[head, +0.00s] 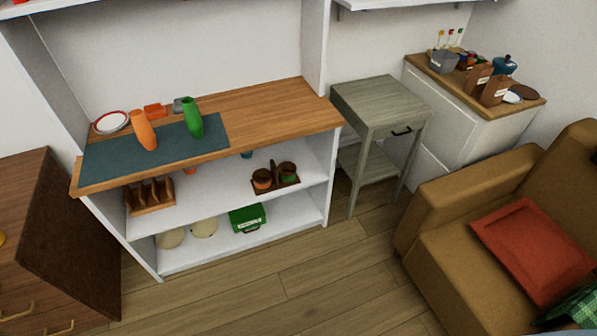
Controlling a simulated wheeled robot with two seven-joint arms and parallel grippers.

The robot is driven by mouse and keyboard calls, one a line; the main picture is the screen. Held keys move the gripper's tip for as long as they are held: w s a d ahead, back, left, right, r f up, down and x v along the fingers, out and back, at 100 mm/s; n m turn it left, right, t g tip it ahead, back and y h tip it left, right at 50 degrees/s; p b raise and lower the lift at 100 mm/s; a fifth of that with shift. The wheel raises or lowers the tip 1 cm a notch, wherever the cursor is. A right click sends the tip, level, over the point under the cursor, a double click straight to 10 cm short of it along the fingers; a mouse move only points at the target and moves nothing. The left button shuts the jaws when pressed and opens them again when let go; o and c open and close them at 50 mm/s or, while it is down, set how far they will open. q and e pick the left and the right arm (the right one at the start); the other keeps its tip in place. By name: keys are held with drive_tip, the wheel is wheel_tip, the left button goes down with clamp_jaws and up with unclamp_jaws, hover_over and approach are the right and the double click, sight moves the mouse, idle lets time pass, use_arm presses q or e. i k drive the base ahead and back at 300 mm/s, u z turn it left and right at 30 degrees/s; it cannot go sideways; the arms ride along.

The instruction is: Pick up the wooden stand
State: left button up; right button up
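A wooden stand (151,197) with several upright dividers sits at the left end of the white unit's upper shelf, under the wooden top. It looks empty. A second wooden holder (276,180) with an upright middle piece and small round pots stands farther right on the same shelf. I cannot tell for certain which one the task names; the slotted one fits best. Neither of my grippers is in view.
The wooden counter (270,110) holds a dark mat (105,160), an orange vase (143,130), a green vase (192,118) and a plate (111,122). A green box (247,218) sits on the lower shelf. A brown cabinet (65,235), grey side table (380,105) and sofa (450,200) flank clear floor (270,290).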

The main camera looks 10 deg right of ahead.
sight(275, 173)
drive_tip(key=u, duration=0.05)
drive_tip(key=i, duration=1.05)
drive_tip(key=u, duration=0.75)
